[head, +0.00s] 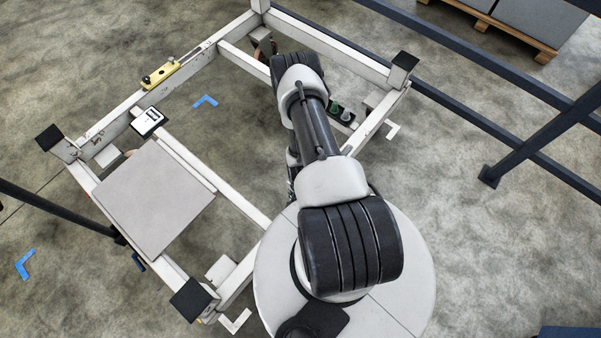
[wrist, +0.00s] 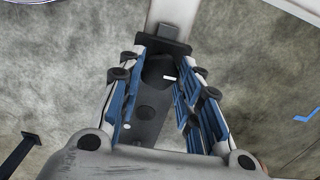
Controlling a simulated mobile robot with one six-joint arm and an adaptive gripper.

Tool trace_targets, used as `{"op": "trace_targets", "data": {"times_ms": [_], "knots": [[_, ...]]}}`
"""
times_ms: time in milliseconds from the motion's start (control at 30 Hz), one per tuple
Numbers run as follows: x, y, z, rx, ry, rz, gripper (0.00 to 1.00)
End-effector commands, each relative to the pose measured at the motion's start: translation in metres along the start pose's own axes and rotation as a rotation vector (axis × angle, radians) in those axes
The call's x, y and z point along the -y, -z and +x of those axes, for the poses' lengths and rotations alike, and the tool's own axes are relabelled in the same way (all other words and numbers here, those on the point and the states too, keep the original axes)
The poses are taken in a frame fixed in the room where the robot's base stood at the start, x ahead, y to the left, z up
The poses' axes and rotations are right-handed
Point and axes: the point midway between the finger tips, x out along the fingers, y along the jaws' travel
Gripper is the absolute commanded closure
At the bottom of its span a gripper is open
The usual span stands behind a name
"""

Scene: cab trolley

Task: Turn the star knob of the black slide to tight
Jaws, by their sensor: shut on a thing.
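In the wrist view my gripper (wrist: 165,52) has its blue-padded fingers on either side of a dark star knob (wrist: 158,68) and is shut on it. A short white mark shows on the right side of the knob. The knob sits on the black slide (wrist: 150,122), a long dark plate running between the fingers, with a dark block at its far end by a white beam. The fingers hide the slide's sides. In the head view my arm covers the gripper and the knob.
The white trolley frame (head: 240,205) has black corner caps and a grey panel (head: 152,197). A yellow slide (head: 160,75) with a dark knob lies on its left beam. A small dark holder (head: 341,114) with greenish pieces is right of my arm. Dark rails (head: 470,82) run at the right.

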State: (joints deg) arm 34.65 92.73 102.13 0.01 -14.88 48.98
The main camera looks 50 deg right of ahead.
Motion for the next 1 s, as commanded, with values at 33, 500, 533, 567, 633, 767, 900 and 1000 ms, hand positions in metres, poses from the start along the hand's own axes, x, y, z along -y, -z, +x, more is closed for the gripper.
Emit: {"op": "trace_targets", "data": {"times_ms": [33, 500, 533, 567, 633, 767, 900, 1000], "knots": [[-0.0004, -0.0004, 0.0002, 0.001, -0.001, 0.012, 0.92], [-0.0003, -0.0003, 0.0, 0.001, -0.001, 0.051, 0.92], [-0.0003, -0.0003, 0.0001, 0.001, -0.001, 0.051, 0.92], [-0.0003, -0.0003, 0.0001, 0.001, -0.001, 0.051, 0.92], [-0.0003, -0.0002, 0.0001, 0.0, -0.001, 0.051, 0.92], [-0.0003, -0.0002, 0.0001, 0.0, -0.001, 0.05, 0.6], [-0.0002, -0.0002, 0.0001, 0.0, -0.001, 0.049, 0.5], [-0.0002, -0.0001, 0.0001, 0.0, 0.0, 0.049, 0.47]]}}
